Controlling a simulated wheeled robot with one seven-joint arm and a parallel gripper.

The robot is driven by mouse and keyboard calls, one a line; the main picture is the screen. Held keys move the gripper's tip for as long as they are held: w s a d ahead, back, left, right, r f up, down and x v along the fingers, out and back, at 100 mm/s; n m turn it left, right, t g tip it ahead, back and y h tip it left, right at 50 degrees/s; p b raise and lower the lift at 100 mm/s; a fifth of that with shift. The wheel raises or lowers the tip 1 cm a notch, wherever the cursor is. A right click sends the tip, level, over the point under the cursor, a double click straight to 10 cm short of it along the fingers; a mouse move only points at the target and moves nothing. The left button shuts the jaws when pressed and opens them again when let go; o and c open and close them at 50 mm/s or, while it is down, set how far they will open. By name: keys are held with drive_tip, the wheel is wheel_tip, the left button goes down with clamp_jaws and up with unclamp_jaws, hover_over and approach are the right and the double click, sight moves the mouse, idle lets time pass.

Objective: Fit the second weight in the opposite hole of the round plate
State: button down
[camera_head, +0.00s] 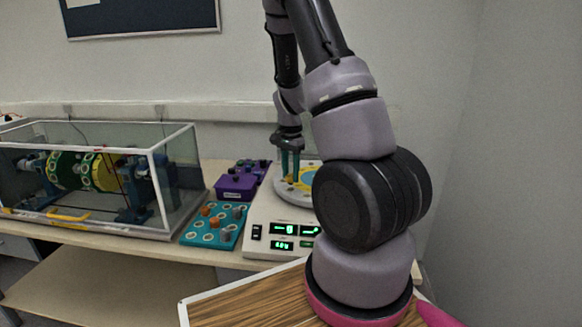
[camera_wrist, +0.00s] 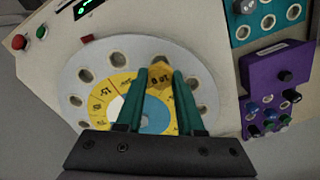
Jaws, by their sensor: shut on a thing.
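The round plate (camera_wrist: 101,73) is a pale disc with a ring of holes near its rim and a yellow, white and blue middle. It sits on the cream machine, and in the head view the plate (camera_head: 309,200) is partly hidden by my arm. In the head view my gripper (camera_head: 290,179) points down at the plate. I cannot make out another weight on the plate.
A teal tray (camera_head: 195,237) with orange and grey pieces stands left of the cream machine (camera_head: 262,215). A purple box (camera_head: 236,186) with knobs stands behind the tray. A clear-walled case (camera_head: 172,180) with a rotor fills the left. A wood-topped surface (camera_head: 260,300) is in front.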

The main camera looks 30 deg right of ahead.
drive_tip(key=shift+f, duration=0.35)
drive_tip(key=shift+f, duration=1.15)
idle(1.0)
drive_tip(key=shift+c, duration=2.2)
unclamp_jaws()
wheel_tip(320, 180, up, 11)
drive_tip(key=shift+f, duration=0.1)
